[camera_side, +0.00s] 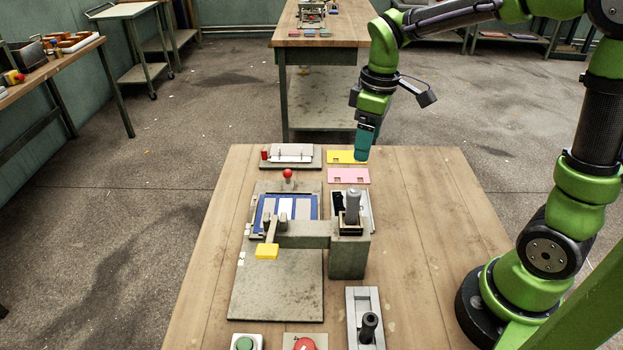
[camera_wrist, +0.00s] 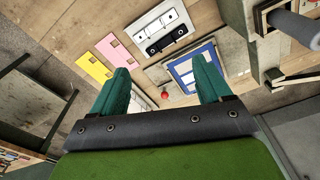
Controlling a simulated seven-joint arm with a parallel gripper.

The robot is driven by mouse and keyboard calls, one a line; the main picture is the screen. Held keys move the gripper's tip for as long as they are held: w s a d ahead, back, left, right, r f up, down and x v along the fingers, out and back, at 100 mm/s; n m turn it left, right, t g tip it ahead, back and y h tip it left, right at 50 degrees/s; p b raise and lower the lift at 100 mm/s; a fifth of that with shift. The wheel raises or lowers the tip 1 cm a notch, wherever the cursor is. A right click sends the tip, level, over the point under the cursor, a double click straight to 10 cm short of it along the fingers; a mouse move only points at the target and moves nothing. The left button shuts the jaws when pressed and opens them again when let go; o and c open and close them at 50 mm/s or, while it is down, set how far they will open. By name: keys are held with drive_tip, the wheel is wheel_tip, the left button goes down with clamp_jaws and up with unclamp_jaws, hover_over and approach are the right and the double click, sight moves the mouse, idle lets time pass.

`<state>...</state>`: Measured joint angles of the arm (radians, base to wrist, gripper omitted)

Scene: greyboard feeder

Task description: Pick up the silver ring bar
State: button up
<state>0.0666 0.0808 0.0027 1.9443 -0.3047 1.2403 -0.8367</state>
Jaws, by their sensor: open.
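The silver ring bar (camera_wrist: 166,20) appears to be the pale bar lying beside a black bar (camera_wrist: 166,42) in a light tray (camera_wrist: 170,51) in the wrist view. In the side view the tray is partly hidden by the grey cylinder and post, and I cannot make out the bar's ends.
A yellow card (camera_side: 346,157) and a pink card (camera_side: 348,176) lie beyond the tray. A post with a side arm (camera_side: 348,257) and an upright grey cylinder (camera_side: 353,203) stand close to it. A red-knobbed lever (camera_side: 288,173) and blue-edged panel (camera_side: 260,212) are left.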

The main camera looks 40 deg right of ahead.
drive_tip(key=f+n, duration=0.1)
drive_tip(key=f, duration=0.4)
drive_tip(key=f+n, duration=0.2)
drive_tip(key=f, duration=0.3)
drive_tip(key=w+f+n, duration=0.1)
drive_tip(key=f, duration=0.5)
drive_tip(key=shift+d+f+g, duration=0.1)
drive_tip(key=shift+d+g, duration=0.2)
drive_tip(key=shift+g, duration=0.1)
drive_tip(key=shift+w, duration=0.1)
drive_tip(key=c, duration=1.1)
drive_tip(key=shift+c, duration=0.2)
